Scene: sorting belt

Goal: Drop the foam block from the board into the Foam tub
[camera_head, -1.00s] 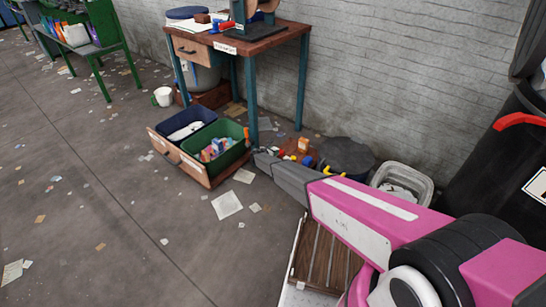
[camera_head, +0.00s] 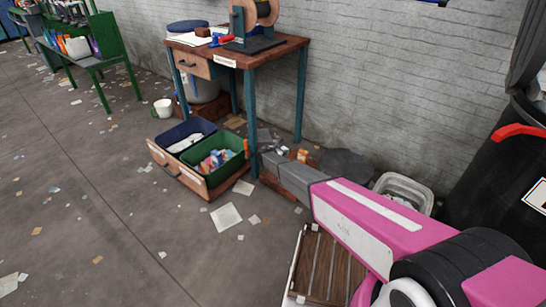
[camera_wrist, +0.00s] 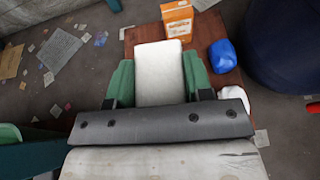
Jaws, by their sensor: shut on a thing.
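The foam block (camera_wrist: 159,70), a pale grey-white slab, sits between the green finger pads of my gripper (camera_wrist: 158,88) in the wrist view. My gripper is shut on it, above a reddish-brown board (camera_wrist: 218,57). In the head view my gripper (camera_head: 268,152) is low by the right front leg of the workbench, and the block is too small to make out surely. A navy tub (camera_head: 187,133) and a green tub (camera_head: 222,160) stand in a wooden tray to its left. A white tub (camera_head: 404,189) stands right of it by the wall. I cannot read which is the Foam tub.
On the board are an orange box (camera_wrist: 177,20) and a blue lump (camera_wrist: 223,56). A dark round bin (camera_wrist: 285,50) stands right of them. The workbench (camera_head: 240,58) rises behind the tubs. Paper scraps litter the floor, which is open at left.

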